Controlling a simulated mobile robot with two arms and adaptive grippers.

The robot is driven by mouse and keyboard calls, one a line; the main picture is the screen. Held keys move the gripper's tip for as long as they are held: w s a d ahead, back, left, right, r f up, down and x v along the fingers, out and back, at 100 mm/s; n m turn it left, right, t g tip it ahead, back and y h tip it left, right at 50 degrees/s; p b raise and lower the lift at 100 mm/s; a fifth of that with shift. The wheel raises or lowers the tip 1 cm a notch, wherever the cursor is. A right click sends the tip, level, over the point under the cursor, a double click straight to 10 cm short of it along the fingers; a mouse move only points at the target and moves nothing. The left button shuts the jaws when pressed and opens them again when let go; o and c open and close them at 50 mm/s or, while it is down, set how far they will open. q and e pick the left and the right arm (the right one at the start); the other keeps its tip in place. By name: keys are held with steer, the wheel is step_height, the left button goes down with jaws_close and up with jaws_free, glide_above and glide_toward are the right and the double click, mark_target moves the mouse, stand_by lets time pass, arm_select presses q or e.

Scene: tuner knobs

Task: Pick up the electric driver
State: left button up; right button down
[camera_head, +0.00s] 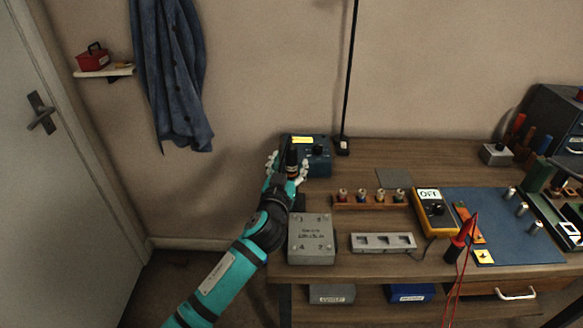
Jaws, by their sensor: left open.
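A dark upright object with a pale band, which looks like the electric driver (292,158), stands at the left end of the workbench. My left gripper (287,168) is open, with its pale fingers on either side of this object. I cannot tell whether the fingers touch it. My gripper and wrist hide its lower part, and a dark piece below it is mostly covered. My right gripper is not in view.
A blue box (318,158) with a dial stands just behind the gripper. A grey metal block (311,240), a rack of several small knobs (370,200), a slotted grey bar (383,244) and a yellow meter (434,212) lie nearby. A thin black pole (349,70) rises behind.

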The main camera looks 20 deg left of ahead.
arm_select(q)
steer(key=w, duration=0.3)
steer(key=shift+a+f, duration=0.1)
steer(key=shift+f, duration=0.05)
steer(key=shift+s, duration=0.1)
jaws_close()
